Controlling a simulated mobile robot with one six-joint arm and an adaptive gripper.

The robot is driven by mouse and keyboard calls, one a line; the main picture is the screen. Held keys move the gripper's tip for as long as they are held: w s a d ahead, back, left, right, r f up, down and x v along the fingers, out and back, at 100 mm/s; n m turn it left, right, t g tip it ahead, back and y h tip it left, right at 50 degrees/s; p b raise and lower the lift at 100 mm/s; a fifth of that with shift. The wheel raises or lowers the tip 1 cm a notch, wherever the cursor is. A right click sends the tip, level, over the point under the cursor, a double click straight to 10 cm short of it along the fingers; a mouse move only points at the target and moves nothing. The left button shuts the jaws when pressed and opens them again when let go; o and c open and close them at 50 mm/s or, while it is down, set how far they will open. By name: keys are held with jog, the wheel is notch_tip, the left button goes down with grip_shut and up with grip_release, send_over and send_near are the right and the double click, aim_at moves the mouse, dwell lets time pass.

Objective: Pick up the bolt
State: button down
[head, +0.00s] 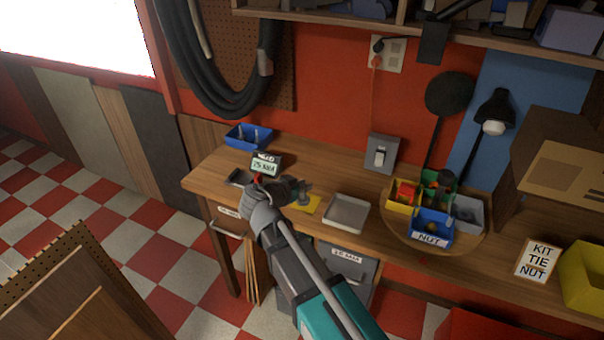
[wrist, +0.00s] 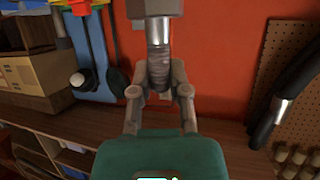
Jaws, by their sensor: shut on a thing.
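The bolt (wrist: 158,65) shows in the wrist view as a grey, ribbed shaft with a smooth silver stretch and a wider grey block at the picture's top. My gripper (wrist: 160,84) has its fingers shut on the ribbed part, one on each side. In the head view my gripper (head: 292,187) is over the workbench, near a yellow pad. A small grey piece (head: 305,194) at its fingers looks like the bolt; its lower end overlaps the pad, and I cannot tell whether it touches.
A blue bin (head: 240,143) with upright pieces stands at the back left, near a small display (head: 265,165). A grey tray (head: 345,215) lies right of the yellow pad (head: 314,207). A round board (head: 393,224) holds several bins, one marked NUT. A lamp (head: 493,110) stands behind.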

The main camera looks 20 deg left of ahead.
jog(key=shift+s+d+r+p, duration=0.2)
jog(key=shift+s+r, duration=0.15)
jog(key=shift+s, duration=0.35)
jog(key=shift+s+d+r+p, duration=0.2)
jog(key=shift+s+r, duration=0.1)
jog(key=shift+s, duration=0.35)
jog(key=shift+s, duration=0.1)
